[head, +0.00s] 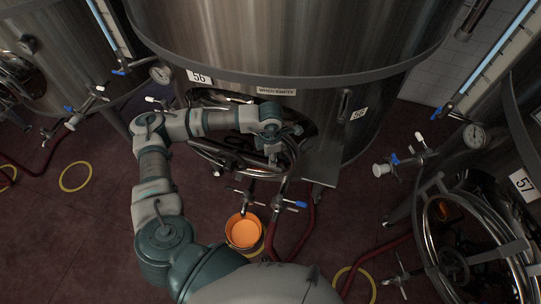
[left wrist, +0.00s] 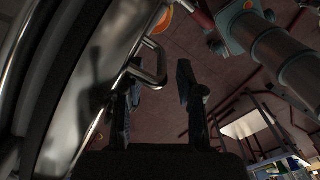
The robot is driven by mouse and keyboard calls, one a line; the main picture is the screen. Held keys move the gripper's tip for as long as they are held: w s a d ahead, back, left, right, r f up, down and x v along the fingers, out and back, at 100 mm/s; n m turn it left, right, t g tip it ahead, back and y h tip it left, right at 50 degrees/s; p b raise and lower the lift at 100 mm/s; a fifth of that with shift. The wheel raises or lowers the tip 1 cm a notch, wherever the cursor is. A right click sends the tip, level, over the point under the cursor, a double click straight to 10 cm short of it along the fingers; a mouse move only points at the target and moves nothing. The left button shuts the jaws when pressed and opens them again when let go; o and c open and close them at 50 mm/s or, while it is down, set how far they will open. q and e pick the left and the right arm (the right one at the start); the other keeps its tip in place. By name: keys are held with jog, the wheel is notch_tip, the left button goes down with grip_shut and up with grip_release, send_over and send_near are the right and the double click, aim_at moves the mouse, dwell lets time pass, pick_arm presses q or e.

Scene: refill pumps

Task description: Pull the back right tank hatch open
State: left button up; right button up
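The steel tank (head: 290,35) labelled 56 stands straight ahead. Its round hatch (head: 228,158) is low on the front, with a curved metal rim and dark parts showing behind my arm; I cannot tell whether it is ajar. My left arm reaches across it, and my left gripper (head: 275,158) is at the hatch's right side, small and dark in the head view. In the left wrist view, the left gripper (left wrist: 158,85) has its two dark fingers apart. A bent metal handle (left wrist: 158,68) reaches into the gap, close to the left finger. My right gripper is out of view.
An orange bucket (head: 243,231) stands on the floor below the hatch, near valves and red hoses (head: 307,225). Tank 57 (head: 525,120) with its own round hatch (head: 475,250) is at right. Another tank (head: 60,45) is at left. Open floor (head: 80,230) lies left.

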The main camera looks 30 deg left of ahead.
pick_arm(q)
jog(key=shift+f, duration=0.4)
grip_shut()
jog(key=shift+r, duration=0.1)
